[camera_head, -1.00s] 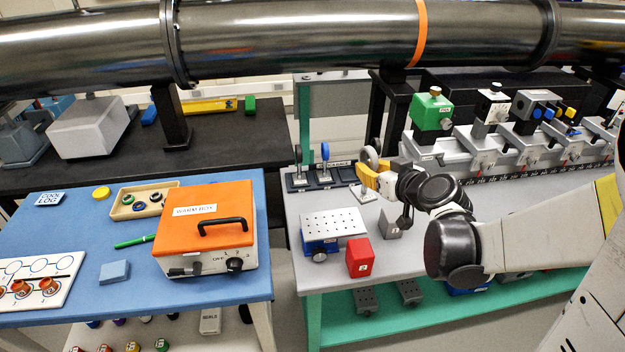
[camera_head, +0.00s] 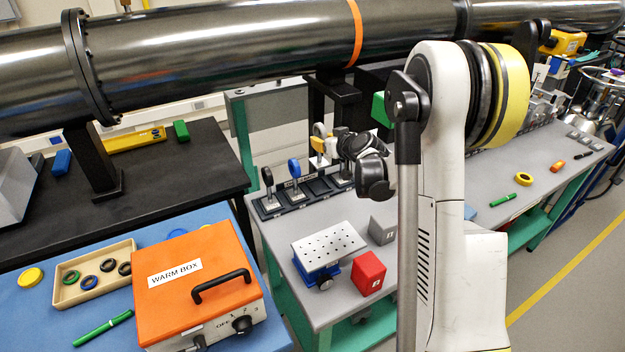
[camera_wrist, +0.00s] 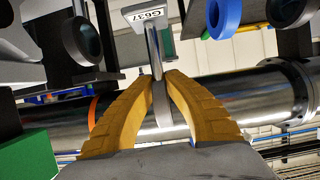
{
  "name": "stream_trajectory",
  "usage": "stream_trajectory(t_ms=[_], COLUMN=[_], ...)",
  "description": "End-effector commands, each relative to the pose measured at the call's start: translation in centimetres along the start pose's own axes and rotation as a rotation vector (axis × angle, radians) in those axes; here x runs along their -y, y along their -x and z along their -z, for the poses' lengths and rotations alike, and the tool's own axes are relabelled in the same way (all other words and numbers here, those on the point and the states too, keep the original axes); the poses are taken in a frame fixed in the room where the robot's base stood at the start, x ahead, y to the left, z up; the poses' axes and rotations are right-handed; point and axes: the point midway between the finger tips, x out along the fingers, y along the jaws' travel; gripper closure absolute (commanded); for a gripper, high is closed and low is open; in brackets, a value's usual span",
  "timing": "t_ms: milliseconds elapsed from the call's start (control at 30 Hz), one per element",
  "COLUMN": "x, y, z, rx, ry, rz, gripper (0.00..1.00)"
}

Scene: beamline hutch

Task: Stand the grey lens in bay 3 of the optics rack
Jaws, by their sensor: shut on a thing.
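The grey lens (camera_head: 318,161) is held upright by its stem, with its light base at the bottom, above the optics rack (camera_head: 268,208). My gripper (camera_head: 327,142) has its yellow fingers shut on the stem. In the wrist view, my gripper (camera_wrist: 159,82) pinches the stem of the grey lens (camera_wrist: 162,108); its base, marked G637, is at the top of that picture. The base looks clear of the rack, roughly over the empty bay right of the blue lens (camera_head: 294,168). A dark lens (camera_head: 267,177) stands in the leftmost bay. The right end of the rack is partly hidden.
A perforated plate on a blue stand (camera_head: 328,245), a red block (camera_head: 369,272) and a grey block (camera_head: 382,230) lie in front of the rack. The orange warm box (camera_head: 195,275) is on the blue table. The beam pipe (camera_head: 220,50) runs overhead.

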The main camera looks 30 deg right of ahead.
Motion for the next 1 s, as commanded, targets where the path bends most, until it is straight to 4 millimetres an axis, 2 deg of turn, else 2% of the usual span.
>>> stream_trajectory(t_ms=[300,467,600,1000], x=[-0.1,-0.1,-0.1,-0.1], y=[-2.3,-2.9,-3.7,-3.9], z=[-5.3,-6.8,-8.8,-9.4], rx=[0.000,0.000,0.000,0.000], ry=[-0.001,-0.001,-0.001,-0.001], rz=[-0.001,-0.001,-0.001,-0.001], gripper=[1.00,1.00,1.00,1.00])
